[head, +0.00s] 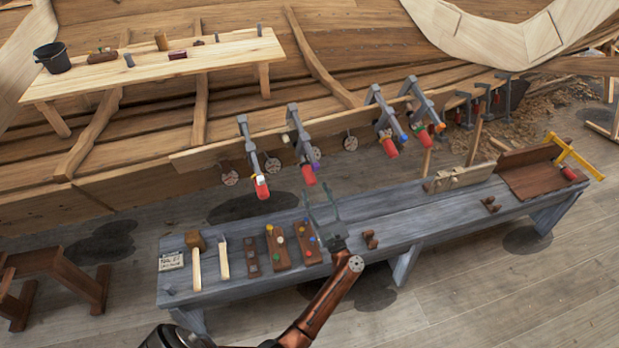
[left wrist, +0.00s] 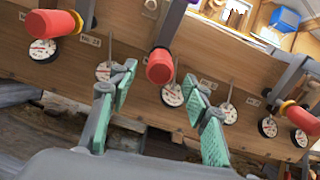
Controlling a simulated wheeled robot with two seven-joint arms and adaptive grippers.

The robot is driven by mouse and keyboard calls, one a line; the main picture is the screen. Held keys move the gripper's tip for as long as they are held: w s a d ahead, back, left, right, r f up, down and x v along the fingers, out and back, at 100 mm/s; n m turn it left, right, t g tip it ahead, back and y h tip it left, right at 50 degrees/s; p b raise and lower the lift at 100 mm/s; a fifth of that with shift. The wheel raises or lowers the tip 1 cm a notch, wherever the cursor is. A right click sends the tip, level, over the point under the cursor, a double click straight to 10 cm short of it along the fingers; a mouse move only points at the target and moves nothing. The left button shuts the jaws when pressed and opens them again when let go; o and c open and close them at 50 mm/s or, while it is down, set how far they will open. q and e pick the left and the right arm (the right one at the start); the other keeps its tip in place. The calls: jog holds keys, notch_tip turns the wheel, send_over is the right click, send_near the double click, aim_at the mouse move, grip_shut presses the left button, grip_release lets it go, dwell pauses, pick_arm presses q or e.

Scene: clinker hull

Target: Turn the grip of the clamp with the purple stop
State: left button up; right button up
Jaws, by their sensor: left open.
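Several grey clamps with red grips hang along the plank edge of the hull in the head view. No purple stop can be made out in that view. My right gripper is not in view.
A grey-blue bench (head: 375,218) runs below the clamps, with a mallet (head: 196,262) and brown blocks (head: 277,247) on it. Neighbouring clamps hang at left (head: 262,187) and right (head: 390,147). Round dials (left wrist: 172,94) line the plank. A light workbench (head: 160,65) stands behind.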

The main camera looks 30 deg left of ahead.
aim_at(313, 185)
pick_arm(q)
jog(key=x, duration=0.6)
jog(key=shift+w+a, duration=0.1)
jog(key=shift+c, duration=0.6)
jog(key=c, duration=1)
jog(key=shift+c, duration=0.2)
jog(key=shift+m, duration=0.3)
